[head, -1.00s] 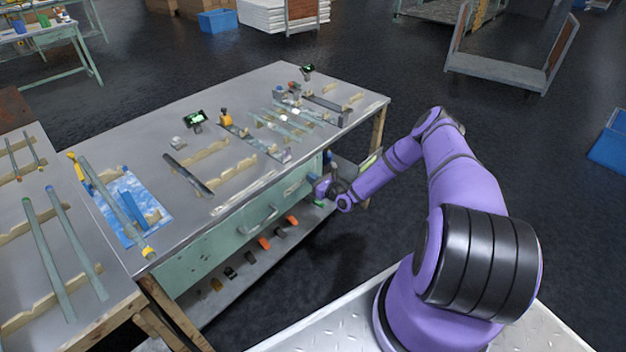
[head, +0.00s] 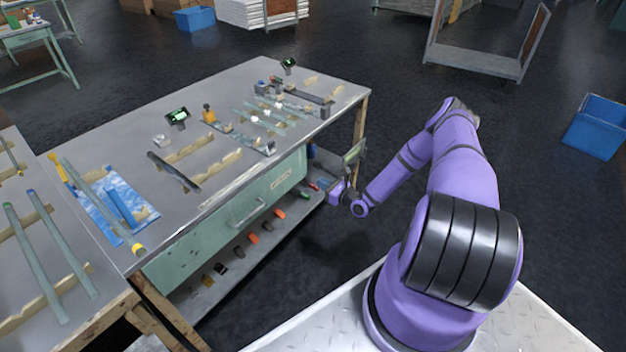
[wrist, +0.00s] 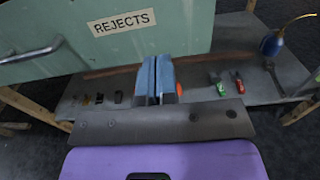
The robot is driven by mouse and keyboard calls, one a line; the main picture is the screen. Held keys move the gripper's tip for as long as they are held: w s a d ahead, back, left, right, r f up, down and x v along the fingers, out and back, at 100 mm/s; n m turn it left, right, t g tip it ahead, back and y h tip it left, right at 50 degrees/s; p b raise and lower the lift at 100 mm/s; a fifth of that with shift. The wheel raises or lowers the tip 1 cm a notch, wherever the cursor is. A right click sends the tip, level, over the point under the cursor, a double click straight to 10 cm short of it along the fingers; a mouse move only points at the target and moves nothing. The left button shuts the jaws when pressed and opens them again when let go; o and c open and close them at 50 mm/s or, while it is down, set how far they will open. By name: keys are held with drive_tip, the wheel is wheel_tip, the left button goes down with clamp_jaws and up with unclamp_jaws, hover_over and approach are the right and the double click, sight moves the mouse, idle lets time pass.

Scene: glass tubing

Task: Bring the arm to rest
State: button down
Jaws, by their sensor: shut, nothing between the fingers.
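My purple arm (head: 455,165) reaches up from the base, bends at the elbow and slopes down to my gripper. In the head view my gripper (head: 333,187) hangs low beside the front right part of the bench, below the tabletop; its fingertips are too small to make out there. In the wrist view my gripper (wrist: 157,78) has its two blue fingers pressed together with nothing between them. They point toward the bench's lower shelf, below the green drawer front.
The workbench (head: 110,140) carries tubes and wooden supports. Its green drawer (wrist: 100,35), labelled REJECTS, is close to my fingers. The lower shelf (wrist: 205,105) holds small coloured items and a blue bulb (wrist: 272,45). Open floor (head: 560,220) lies right of my arm.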

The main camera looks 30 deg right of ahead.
drive_tip(key=shift+s+d, duration=0.25)
drive_tip(key=shift+s, duration=0.4)
